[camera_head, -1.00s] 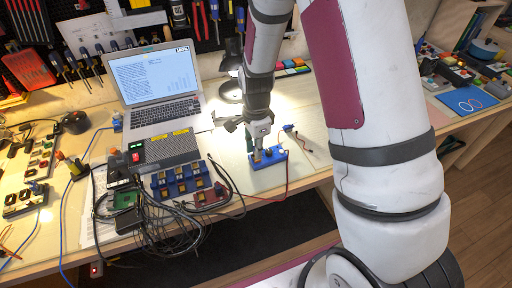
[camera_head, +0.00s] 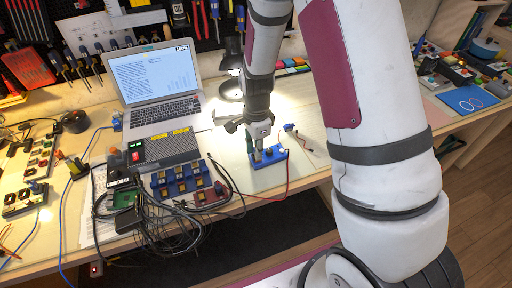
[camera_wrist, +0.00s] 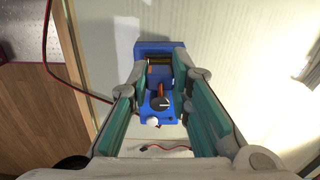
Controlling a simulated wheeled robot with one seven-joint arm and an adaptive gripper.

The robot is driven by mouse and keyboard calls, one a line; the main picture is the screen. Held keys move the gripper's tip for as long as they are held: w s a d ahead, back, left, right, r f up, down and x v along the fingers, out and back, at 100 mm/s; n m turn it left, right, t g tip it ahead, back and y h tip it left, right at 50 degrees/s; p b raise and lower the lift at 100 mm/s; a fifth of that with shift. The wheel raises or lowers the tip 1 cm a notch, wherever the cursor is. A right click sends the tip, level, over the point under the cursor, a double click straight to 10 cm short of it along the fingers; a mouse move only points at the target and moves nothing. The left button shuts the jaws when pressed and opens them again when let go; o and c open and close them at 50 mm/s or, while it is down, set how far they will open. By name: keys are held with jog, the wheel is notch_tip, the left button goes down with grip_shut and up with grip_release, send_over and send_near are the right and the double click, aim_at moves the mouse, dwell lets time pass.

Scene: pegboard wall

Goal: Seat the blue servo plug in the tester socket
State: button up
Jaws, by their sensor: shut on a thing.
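The blue tester box (camera_head: 275,154) lies on the table below my gripper (camera_head: 258,157). In the wrist view the tester (camera_wrist: 153,46) has a dark socket area at its far end, with a black knob (camera_wrist: 160,103) and a small white knob (camera_wrist: 152,122) toward the near end. My gripper (camera_wrist: 162,72) points down over the socket end, its two teal-padded fingers close together on something small between the tips. This is probably the blue servo plug, mostly hidden and blending with the blue box. I cannot tell whether it is inside the socket.
A small blue part with thin wires (camera_head: 288,127) lies behind the tester. A blue terminal rack (camera_head: 180,180), tangled black cables and a laptop (camera_head: 160,90) are to the left. The table right of the tester is mostly clear.

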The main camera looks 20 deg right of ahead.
jog(key=shift+f, duration=0.25)
jog(key=o, duration=0.9)
jog(key=shift+c, duration=0.2)
jog(key=shift+r, duration=0.1)
jog(key=shift+r+p, duration=1.5)
jog(key=shift+r, duration=0.9)
jog(key=shift+r, duration=0.1)
